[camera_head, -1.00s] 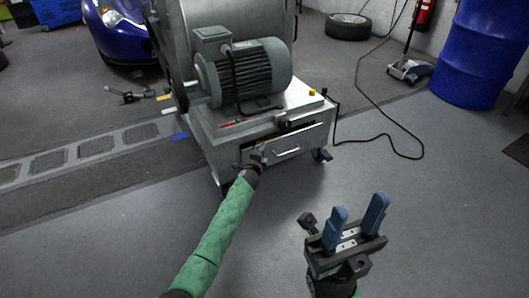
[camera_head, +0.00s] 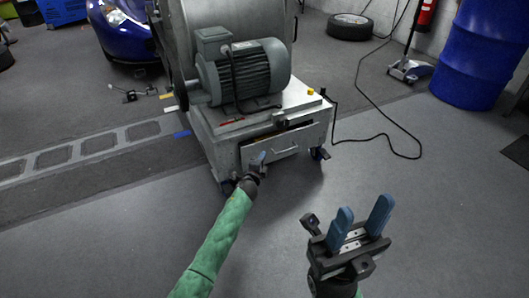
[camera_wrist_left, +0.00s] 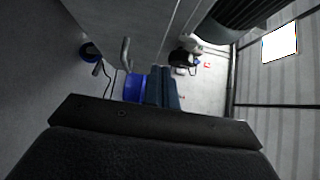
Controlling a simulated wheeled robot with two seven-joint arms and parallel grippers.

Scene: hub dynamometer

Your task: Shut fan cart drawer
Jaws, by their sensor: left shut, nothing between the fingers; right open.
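The fan cart (camera_head: 225,140) is a grey metal cart with a drawer (camera_head: 297,147) in its front. The drawer has a bar handle (camera_head: 284,149), which also shows in the left wrist view (camera_wrist_left: 125,52). A narrow dark gap runs along the drawer's top edge, so it looks slightly open. My left gripper (camera_head: 262,158) is shut and empty, its blue fingertips at the drawer front, left of the handle. I cannot tell whether they touch it. The fingers also show in the left wrist view (camera_wrist_left: 165,86). My right gripper (camera_head: 364,222) is open and empty over the floor.
A grey motor (camera_head: 250,72) sits on the cart's top. A black cable (camera_head: 380,136) lies on the floor to the right. A blue barrel (camera_head: 478,55), a tire (camera_head: 348,26) and a blue car (camera_head: 122,30) stand farther back. The floor around the cart's front is clear.

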